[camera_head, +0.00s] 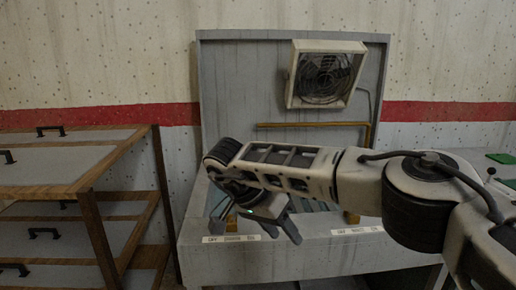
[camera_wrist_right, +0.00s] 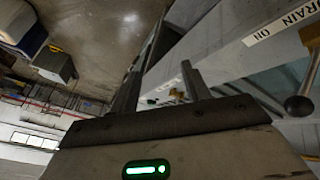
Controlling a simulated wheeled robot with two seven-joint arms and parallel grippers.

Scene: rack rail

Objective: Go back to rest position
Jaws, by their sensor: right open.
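My right arm comes in from the right in the head view and reaches across the front of a grey sink-like unit (camera_head: 330,262). My right gripper (camera_head: 286,226) points down in front of the unit's front ledge, near its left label. In the right wrist view its two fingers (camera_wrist_right: 158,88) stand apart with nothing between them. The arm hides much of the unit's basin. My left gripper is in neither view.
A caged fan (camera_head: 325,75) hangs on the unit's back panel above a brass pipe (camera_head: 312,125). A wooden-framed drawer rack (camera_head: 80,190) stands at left. A lever with a round knob (camera_wrist_right: 298,106) and a "DRAIN ON" label (camera_wrist_right: 283,22) show in the wrist view.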

